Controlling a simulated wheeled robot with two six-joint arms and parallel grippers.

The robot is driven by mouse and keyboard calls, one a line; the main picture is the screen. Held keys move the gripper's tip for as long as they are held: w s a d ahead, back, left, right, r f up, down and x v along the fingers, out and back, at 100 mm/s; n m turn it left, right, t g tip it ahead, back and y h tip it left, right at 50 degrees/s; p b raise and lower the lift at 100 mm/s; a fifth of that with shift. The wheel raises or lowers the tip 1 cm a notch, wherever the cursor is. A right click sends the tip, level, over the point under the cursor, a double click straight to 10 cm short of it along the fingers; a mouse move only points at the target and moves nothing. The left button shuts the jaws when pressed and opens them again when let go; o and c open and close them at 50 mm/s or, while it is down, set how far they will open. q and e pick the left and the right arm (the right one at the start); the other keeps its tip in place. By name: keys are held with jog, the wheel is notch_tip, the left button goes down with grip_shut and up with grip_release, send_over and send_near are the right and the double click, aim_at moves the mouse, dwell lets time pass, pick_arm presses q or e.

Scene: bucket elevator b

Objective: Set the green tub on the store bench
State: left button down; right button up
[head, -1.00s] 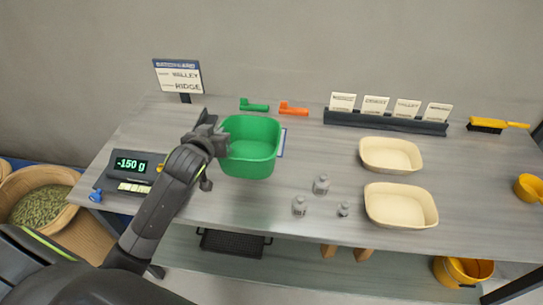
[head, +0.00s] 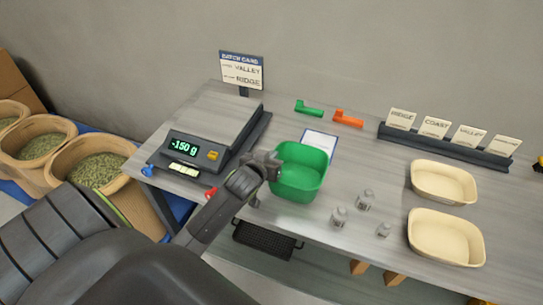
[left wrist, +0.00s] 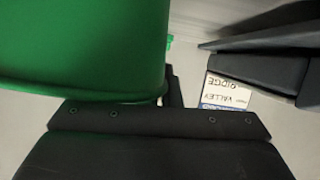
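The green tub (head: 300,176) is over the grey bench near its front edge, just right of the scale, and looks empty. I cannot tell whether its base touches the bench top. My left gripper (head: 270,168) is at the tub's left rim and appears shut on it; the fingertips are partly hidden. In the left wrist view the green tub (left wrist: 80,45) fills the upper left, against the gripper's dark body. My right gripper is not in view. No bench is marked as the store bench.
A scale (head: 195,150) reading -150 g stands left of the tub. A white card (head: 320,141) lies behind it. Small metal weights (head: 340,216) and two cream trays (head: 445,182) are to the right. Green (head: 309,107) and orange (head: 347,119) scoops lie behind. Baskets stand left.

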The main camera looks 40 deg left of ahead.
pick_arm(q)
jog(key=shift+f, duration=0.1)
jog(key=c, duration=2.1)
grip_release()
jog(key=o, duration=0.5)
jog(key=shift+c, duration=0.2)
jog(key=shift+r, duration=0.2)
jog(key=shift+s, duration=0.3)
jog(key=b+v, duration=0.1)
jog(key=v, duration=1)
jog(key=shift+r, duration=0.15)
